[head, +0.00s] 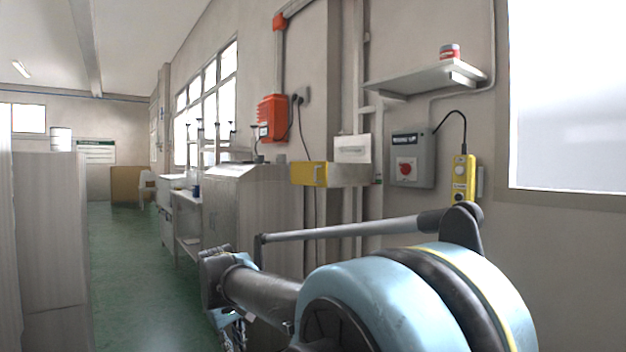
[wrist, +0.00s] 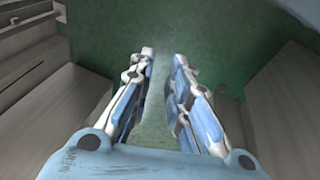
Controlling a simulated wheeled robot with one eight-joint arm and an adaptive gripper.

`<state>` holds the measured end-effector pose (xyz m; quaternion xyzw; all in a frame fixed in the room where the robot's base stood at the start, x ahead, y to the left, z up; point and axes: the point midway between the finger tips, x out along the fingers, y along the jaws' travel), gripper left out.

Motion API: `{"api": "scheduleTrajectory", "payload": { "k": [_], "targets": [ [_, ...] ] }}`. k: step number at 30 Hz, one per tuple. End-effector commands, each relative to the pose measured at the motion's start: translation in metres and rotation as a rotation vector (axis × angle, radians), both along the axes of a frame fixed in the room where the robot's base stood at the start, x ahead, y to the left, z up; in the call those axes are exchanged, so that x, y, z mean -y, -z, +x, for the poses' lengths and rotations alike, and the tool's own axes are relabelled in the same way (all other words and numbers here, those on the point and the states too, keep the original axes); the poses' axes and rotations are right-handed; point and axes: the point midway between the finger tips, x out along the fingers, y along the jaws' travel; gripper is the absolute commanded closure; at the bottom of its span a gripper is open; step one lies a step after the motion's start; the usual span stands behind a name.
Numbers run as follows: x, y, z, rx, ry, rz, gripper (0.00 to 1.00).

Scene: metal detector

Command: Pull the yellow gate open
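I cannot make out a yellow gate for certain in either view. The head view shows a small yellow box-like panel (head: 309,174) on the wall side, with a grey part extending to its right. My gripper (wrist: 164,57) shows in the wrist view with its two blue and grey fingers apart and nothing between them. It points down toward the green floor (wrist: 215,45). In the head view only a small part of my gripper (head: 232,330) shows at the bottom edge, below my arm.
A grey cabinet (head: 250,215) and white benches line the wall behind my arm. Grey panels (head: 50,230) stand at the left. The green floor between them is clear. A yellow pendant (head: 463,180), a switch box (head: 411,160) and a shelf (head: 425,78) are on the right wall.

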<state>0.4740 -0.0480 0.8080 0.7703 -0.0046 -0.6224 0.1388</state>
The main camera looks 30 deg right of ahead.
Motion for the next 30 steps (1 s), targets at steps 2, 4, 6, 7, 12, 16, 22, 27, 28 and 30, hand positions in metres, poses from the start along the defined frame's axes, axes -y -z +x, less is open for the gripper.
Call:
{"api": "scheduleTrajectory", "payload": {
  "k": [2, 4, 6, 7, 12, 16, 22, 27, 28, 30],
  "targets": [
    [0.027, -0.029, 0.024, -0.004, -0.073, -0.117, 0.83],
    [0.052, -0.054, 0.046, -0.018, -0.147, -0.230, 0.83],
    [0.077, -0.080, 0.067, -0.042, -0.220, -0.344, 0.83],
    [0.087, -0.092, 0.076, -0.056, -0.253, -0.391, 0.83],
    [0.144, -0.158, 0.128, -0.164, -0.425, -0.660, 0.83],
    [0.185, -0.210, 0.168, -0.287, -0.553, -0.855, 0.83],
    [0.242, -0.289, 0.230, -0.539, -0.738, -1.132, 0.83],
    [0.281, -0.349, 0.278, -0.798, -0.871, -1.321, 0.83],
    [0.287, -0.358, 0.286, -0.842, -0.891, -1.347, 0.83],
    [0.297, -0.375, 0.302, -0.936, -0.930, -1.398, 0.83]
  ]
}}
